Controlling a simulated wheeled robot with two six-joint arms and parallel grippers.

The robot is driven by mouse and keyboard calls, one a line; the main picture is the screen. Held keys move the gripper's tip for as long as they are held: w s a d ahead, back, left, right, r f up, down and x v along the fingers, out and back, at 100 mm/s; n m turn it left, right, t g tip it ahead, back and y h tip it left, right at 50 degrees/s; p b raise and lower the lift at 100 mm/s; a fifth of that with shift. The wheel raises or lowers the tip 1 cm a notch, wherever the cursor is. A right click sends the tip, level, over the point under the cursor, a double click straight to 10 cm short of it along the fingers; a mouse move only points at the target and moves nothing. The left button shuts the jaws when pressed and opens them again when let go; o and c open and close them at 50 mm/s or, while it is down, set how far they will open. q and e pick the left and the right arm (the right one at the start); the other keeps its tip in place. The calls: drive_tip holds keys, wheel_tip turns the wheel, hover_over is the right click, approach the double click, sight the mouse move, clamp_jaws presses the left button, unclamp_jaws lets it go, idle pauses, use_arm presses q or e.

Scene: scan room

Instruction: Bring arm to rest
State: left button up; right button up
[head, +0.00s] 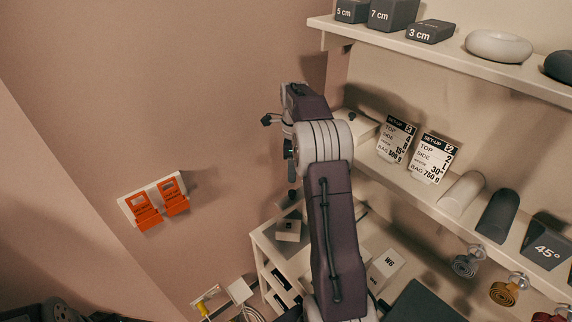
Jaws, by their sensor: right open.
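My right arm (330,230) rises from the bottom middle of the head view, bent at a grey joint near the shelf's left end. My right gripper (287,152) is at its far end, left of that joint, in front of the bare wall. It is partly hidden by the arm, shows small and dark, and is open; I see nothing held in it. My left gripper is not in view.
An upper shelf (450,58) carries grey blocks and a pale ring. The middle shelf (400,190) holds two set-up cards (415,150) and rounded supports, close right of my arm. Orange tags (159,205) hang on the left wall. A lower cabinet (268,245) stands below.

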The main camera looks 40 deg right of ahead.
drive_tip(key=s+a+r+n+b, duration=0.1)
drive_tip(key=s+a+n, duration=0.15)
drive_tip(key=a, duration=0.55)
drive_tip(key=s+a+r+n, duration=0.1)
drive_tip(key=s+a+n, duration=0.15)
drive_tip(key=a, duration=0.55)
drive_tip(key=s+a+f+n, duration=0.2)
drive_tip(key=s+f+n, duration=0.3)
drive_tip(key=n, duration=0.5)
drive_tip(key=s+a+f+n+t, duration=0.1)
drive_tip(key=s+a+f+n, duration=0.2)
drive_tip(key=s+f+n, duration=0.3)
drive_tip(key=s+n, duration=0.2)
drive_tip(key=n, duration=0.2)
drive_tip(key=shift+s+a+f+n+b, duration=0.15)
drive_tip(key=shift+a+f+n+b, duration=0.15)
drive_tip(key=shift+a+n+b, duration=0.1)
